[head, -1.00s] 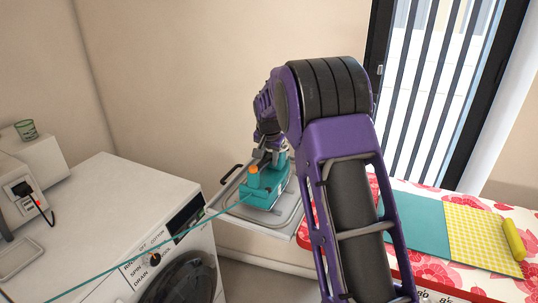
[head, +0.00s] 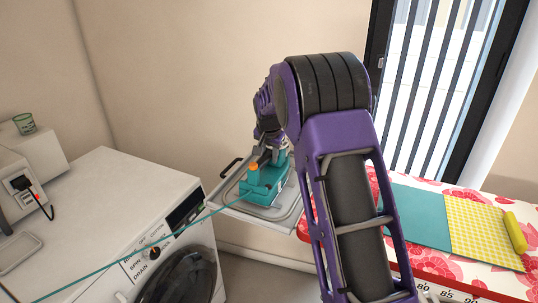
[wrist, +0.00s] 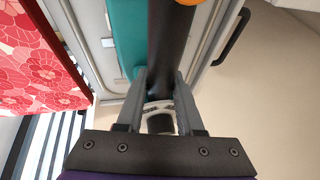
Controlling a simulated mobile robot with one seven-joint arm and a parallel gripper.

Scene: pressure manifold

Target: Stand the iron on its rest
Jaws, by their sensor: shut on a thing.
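The teal iron (head: 264,184) with an orange knob sits over the grey metal rest (head: 232,205), a tray with a black handle beside the ironing board. My gripper (head: 271,155) is above the iron and shut on its dark handle. In the wrist view my gripper (wrist: 160,95) has its two fingers on either side of the black handle of the iron (wrist: 128,35), with the orange knob at the top edge. The rest (wrist: 205,45) shows behind it. The iron's underside is hidden, so I cannot tell if it touches the rest. A teal cord runs left from the iron.
A white washing machine (head: 130,215) stands at left, with the cord crossing its top. The ironing board (head: 480,270) with red floral cover lies at right, bearing teal cloth (head: 412,215), yellow checked cloth (head: 475,225) and a yellow roll (head: 514,232).

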